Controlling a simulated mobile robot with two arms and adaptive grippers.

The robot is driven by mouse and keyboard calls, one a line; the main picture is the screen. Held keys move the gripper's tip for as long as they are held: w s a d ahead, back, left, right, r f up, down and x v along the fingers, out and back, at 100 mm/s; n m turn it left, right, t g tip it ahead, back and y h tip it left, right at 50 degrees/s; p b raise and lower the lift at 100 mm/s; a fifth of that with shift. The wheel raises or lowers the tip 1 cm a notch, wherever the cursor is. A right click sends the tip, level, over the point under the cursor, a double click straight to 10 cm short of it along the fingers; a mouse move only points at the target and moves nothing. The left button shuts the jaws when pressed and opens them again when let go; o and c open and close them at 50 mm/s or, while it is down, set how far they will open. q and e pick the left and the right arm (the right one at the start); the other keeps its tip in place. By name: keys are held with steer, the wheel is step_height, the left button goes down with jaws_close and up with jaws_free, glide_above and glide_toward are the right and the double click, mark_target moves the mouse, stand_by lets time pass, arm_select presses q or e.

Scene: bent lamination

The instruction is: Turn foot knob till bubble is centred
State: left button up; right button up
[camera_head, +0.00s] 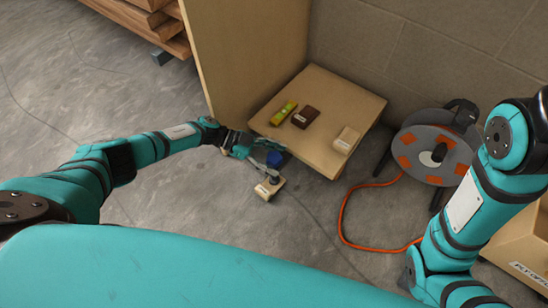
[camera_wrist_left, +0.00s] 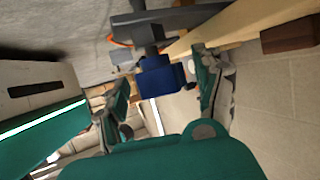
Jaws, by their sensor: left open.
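The blue foot knob (camera_head: 275,158) sits below the near edge of the wooden platform (camera_head: 322,91), above a small labelled foot block (camera_head: 269,188) on the floor. A yellow-green spirit level (camera_head: 283,112) lies on the platform; its bubble is too small to read. My left gripper (camera_head: 250,148) is at the knob's left side. In the left wrist view, its open fingers (camera_wrist_left: 163,98) stand either side of the blue knob (camera_wrist_left: 160,76), with gaps visible; I cannot tell whether either finger touches it. My right gripper is out of view; only my right arm shows.
A dark brown block (camera_head: 306,117) and a cream labelled block (camera_head: 347,140) lie on the platform. A tall wooden panel (camera_head: 240,50) stands behind my left gripper. A cable reel (camera_head: 430,150) with an orange cord stands right. A cardboard box (camera_head: 520,250) is at far right.

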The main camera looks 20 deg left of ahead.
arm_select(q)
steer(key=v, duration=1.2)
steer(key=shift+r, duration=0.1)
